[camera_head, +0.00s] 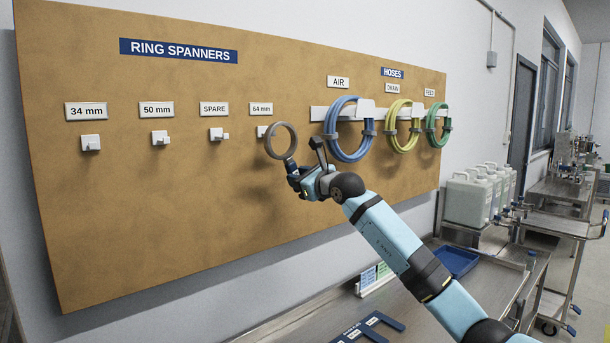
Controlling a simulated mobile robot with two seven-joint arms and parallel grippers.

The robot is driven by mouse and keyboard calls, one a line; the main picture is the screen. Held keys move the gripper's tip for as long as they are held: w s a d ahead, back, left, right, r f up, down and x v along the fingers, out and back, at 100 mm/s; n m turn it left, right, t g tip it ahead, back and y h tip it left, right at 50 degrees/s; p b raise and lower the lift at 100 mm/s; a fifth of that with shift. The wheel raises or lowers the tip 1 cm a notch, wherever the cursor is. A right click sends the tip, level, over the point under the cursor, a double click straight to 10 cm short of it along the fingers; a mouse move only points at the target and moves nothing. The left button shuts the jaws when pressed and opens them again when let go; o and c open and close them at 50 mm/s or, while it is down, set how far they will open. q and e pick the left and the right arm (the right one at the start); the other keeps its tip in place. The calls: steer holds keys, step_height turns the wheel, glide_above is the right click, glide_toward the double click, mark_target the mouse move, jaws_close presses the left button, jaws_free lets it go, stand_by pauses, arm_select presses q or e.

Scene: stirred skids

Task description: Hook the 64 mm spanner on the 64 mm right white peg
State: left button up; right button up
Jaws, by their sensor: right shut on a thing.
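The ring spanner is grey, with a large ring (294,136) at its upper end. My right gripper (297,174) is shut on its lower end and holds it up in front of the board with the ring upward. The white peg (261,131) under the "64 mm" label (261,109) shows at the ring's left edge. The ring partly covers this peg, and I cannot tell whether the ring is around it or only in front of it. My left gripper is not in view.
White pegs under "34 mm" (90,143), "50 mm" (160,138) and "SPARE" (217,134) are empty. A blue hose coil (332,140) hangs close right of the ring. Yellow (393,140) and green (431,128) coils hang beyond. A blue tray (457,262) is on the bench below.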

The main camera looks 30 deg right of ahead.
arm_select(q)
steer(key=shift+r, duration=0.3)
arm_select(e)
steer(key=w, duration=0.1)
steer(key=w+f, duration=0.1)
steer(key=w, duration=0.2)
steer(key=shift+w+a+f, duration=0.25)
steer(key=shift+w+a, duration=0.05)
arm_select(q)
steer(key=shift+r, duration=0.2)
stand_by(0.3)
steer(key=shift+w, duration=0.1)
arm_select(e)
steer(key=o, duration=1.1)
steer(key=shift+c, duration=0.2)
steer(key=shift+f, duration=0.1)
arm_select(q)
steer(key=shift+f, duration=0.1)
arm_select(e)
steer(key=shift+s, duration=0.1)
